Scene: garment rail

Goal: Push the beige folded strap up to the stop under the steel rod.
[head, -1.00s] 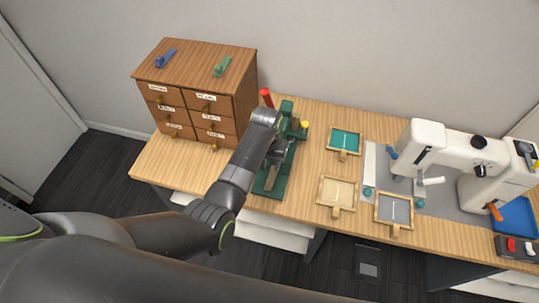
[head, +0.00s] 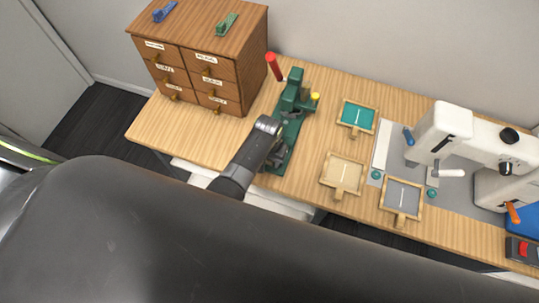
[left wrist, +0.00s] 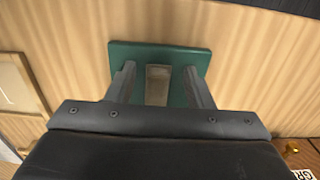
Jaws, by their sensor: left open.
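The green press (head: 292,88) stands on the table with a red handle and a yellow knob. Its green base plate (left wrist: 200,58) fills the middle of the left wrist view. The beige folded strap (left wrist: 158,88) lies on this plate, in line with the gap between my fingers. My left gripper (left wrist: 161,82) is open, one finger on each side of the strap, with clear gaps. In the head view my left gripper (head: 277,156) is over the near part of the plate and hides the strap. I cannot make out the steel rod or the stop. My right gripper is not in view.
A wooden drawer cabinet (head: 200,50) stands left of the press. Framed trays in teal (head: 357,116), beige (head: 343,172) and grey (head: 402,198) lie to the right. A white sewing machine (head: 445,130) stands further right. The table's front edge is close to my arm.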

